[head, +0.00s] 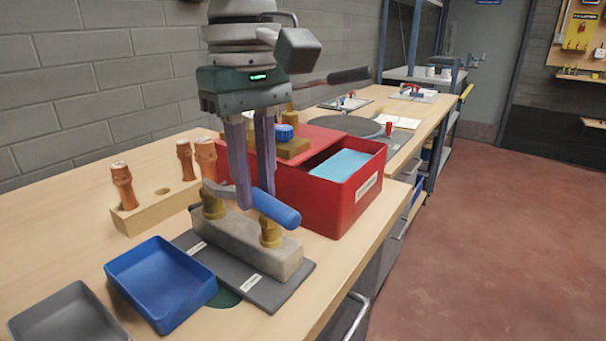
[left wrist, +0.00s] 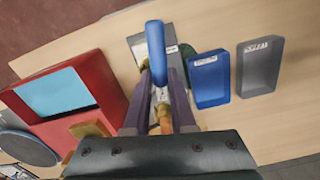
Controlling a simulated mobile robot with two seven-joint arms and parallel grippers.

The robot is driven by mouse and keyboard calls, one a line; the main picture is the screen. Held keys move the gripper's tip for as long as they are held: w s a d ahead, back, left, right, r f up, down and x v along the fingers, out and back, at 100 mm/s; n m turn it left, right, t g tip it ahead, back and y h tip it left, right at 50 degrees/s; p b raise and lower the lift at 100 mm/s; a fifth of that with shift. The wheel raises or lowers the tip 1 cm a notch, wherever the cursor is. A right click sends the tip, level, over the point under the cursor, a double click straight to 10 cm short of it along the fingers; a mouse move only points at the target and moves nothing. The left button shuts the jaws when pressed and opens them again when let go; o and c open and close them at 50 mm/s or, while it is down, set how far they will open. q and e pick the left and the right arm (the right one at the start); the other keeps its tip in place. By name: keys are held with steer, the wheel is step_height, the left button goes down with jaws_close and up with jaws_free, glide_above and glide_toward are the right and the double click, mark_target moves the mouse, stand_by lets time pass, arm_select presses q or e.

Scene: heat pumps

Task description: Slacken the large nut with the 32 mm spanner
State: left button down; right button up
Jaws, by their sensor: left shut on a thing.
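My left gripper (head: 256,197) points down and is shut on the spanner, between its blue handle (head: 276,207) and its grey head (head: 220,190). The handle also shows in the left wrist view (left wrist: 155,48). The spanner lies about level above a grey block (head: 255,252) with two brass fittings. Its head is at the left brass nut (head: 213,207); I cannot tell whether its jaw is around it. The right brass nut (head: 271,233) stands below the handle. No size marking is readable. My right gripper is not in view.
The block stands on a dark plate (head: 285,288). A blue tray (head: 203,300) and a grey tray (head: 65,318) are at the front left. A wooden rack (head: 150,213) holds several orange-brown handled tools. A red box (head: 330,215) is close behind the block. The bench's far left is clear.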

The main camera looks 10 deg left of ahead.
arm_select(q)
steer(key=shift+a+r+p, duration=0.1)
steer(key=shift+r+p, duration=2.45)
steer(key=shift+r, duration=1.35)
steer(key=shift+a, duration=0.1)
